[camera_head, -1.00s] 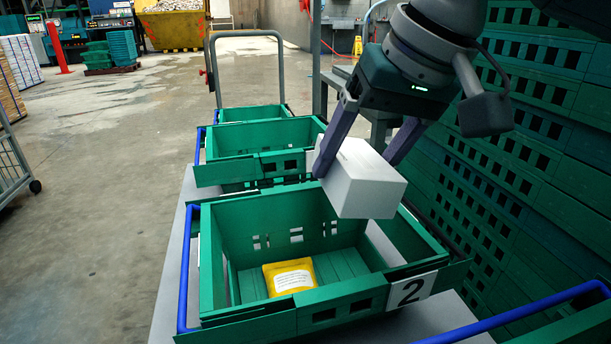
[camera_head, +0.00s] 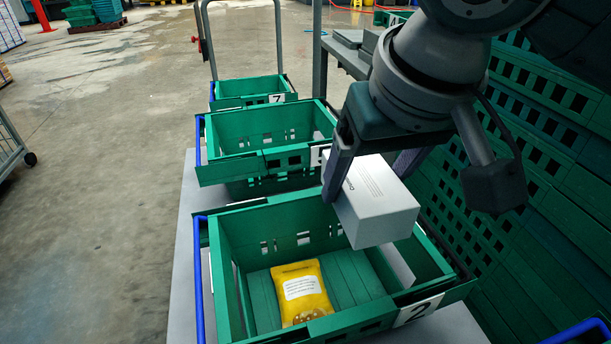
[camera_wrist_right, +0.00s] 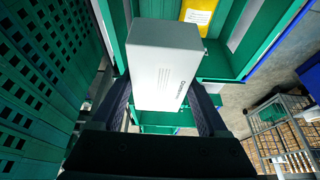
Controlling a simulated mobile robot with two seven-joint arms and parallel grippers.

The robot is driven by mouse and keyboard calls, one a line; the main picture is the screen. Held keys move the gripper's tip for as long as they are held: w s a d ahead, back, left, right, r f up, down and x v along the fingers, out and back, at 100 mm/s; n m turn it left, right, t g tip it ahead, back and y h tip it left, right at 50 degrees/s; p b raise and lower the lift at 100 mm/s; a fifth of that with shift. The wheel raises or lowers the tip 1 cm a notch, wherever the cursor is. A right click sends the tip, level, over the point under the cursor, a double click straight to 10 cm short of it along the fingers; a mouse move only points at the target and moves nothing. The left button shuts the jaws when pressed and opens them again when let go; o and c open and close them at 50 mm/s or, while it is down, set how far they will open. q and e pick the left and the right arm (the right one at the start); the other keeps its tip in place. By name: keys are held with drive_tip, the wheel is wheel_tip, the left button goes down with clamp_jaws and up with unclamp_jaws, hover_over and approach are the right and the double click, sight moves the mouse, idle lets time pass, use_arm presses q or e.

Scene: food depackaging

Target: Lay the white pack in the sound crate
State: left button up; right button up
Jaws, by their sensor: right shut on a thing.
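My right gripper (camera_head: 372,172) is shut on a white box-shaped pack (camera_head: 374,214). It holds the pack tilted above the right part of the nearest green crate (camera_head: 271,213), marked 2. The pack also shows between the fingers in the right wrist view (camera_wrist_right: 164,66), with dark print on one face. A yellow pouch (camera_head: 300,292) with a white label lies on that crate's floor. The pack hides part of the crate's right and far walls. The front crate shows no clear damage in view. My left gripper is out of view.
Two more green crates stand behind on the trolley, a middle one (camera_head: 258,129) and a far one marked 7 (camera_head: 246,87). Stacked green crates (camera_head: 553,150) rise close on the right.

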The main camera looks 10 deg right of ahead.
sight(392, 215)
wheel_tip(392, 215, down, 12)
drive_tip(key=b, duration=0.3)
drive_tip(key=shift+f+b, duration=0.25)
drive_tip(key=shift+b, duration=0.1)
drive_tip(key=shift+f, duration=0.25)
drive_tip(key=shift+f, duration=0.1)
drive_tip(key=shift+f, duration=0.55)
drive_tip(key=o, duration=1.6)
drive_tip(key=shift+c, duration=0.2)
drive_tip(key=p+v, duration=0.1)
drive_tip(key=v, duration=0.3)
drive_tip(key=p+v, duration=0.2)
drive_tip(key=v, duration=0.2)
drive_tip(key=p+v, duration=0.1)
drive_tip(key=v, duration=0.3)
drive_tip(key=shift+w+r+p, duration=0.2)
drive_tip(key=shift+r+p, duration=0.1)
drive_tip(key=shift+p, duration=0.1)
drive_tip(key=shift+s+r, duration=0.25)
drive_tip(key=shift+r, duration=0.1)
